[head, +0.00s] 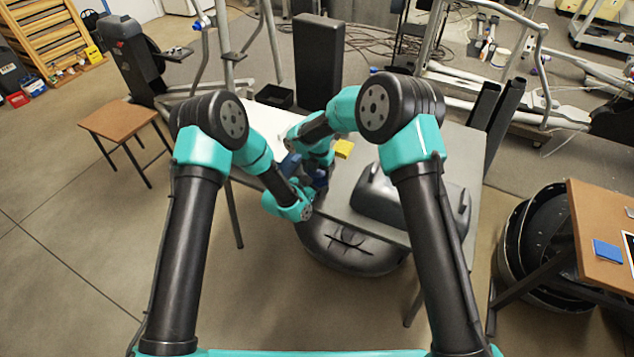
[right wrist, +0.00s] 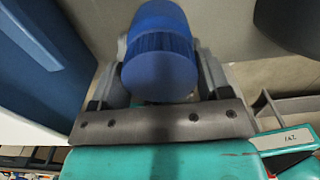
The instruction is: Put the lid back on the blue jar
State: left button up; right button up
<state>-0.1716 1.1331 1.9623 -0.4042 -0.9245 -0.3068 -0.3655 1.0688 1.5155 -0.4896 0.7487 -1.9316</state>
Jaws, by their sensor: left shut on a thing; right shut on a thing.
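In the right wrist view, my right gripper (right wrist: 160,52) is shut on a blue round piece with a ribbed band (right wrist: 160,75), which looks like the lid. More blue shows just beyond the band; I cannot tell whether that is the jar. In the head view, a small dark blue thing (head: 320,178), likely the jar, is between my two wrists at the table's near left edge. My left gripper (head: 312,188) is beside it, shut on it as far as I can see. Arm links hide most of both grippers and the lid's fit.
A blue box-like thing (head: 290,165) stands close left of my wrists; a large blue panel (right wrist: 40,60) fills the wrist view's left.

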jog(key=shift+c, duration=0.6)
jog(key=m, duration=0.4)
jog(key=shift+m, duration=0.4)
jog(key=m, duration=0.5)
jog(key=o, duration=1)
jog(key=shift+r, duration=2.25)
jog(key=shift+c, duration=0.3)
